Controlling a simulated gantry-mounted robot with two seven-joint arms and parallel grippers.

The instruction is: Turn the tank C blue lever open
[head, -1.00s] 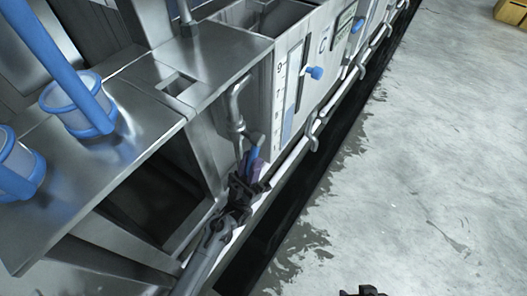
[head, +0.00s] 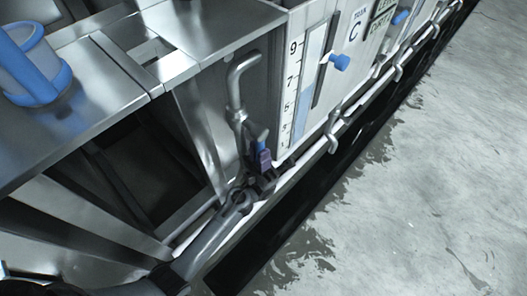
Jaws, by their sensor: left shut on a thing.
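The tank C panel carries a "C" label (head: 356,28) and a level gauge (head: 306,85) with numbers. To the left of the gauge a bent metal pipe (head: 236,88) runs down to a small valve with a blue lever (head: 262,138). The lever points upward, with a purple part below its blue end. My left gripper (head: 263,172) is shut on the blue lever, coming from below. Its fingers hide the lower part of the lever and valve. My right gripper is not in view.
A blue knob (head: 340,62) sticks out beside the gauge. A pale rail (head: 337,130) with hooks runs along the tank fronts, above a dark floor gap. Wet concrete floor (head: 430,170) lies open at right.

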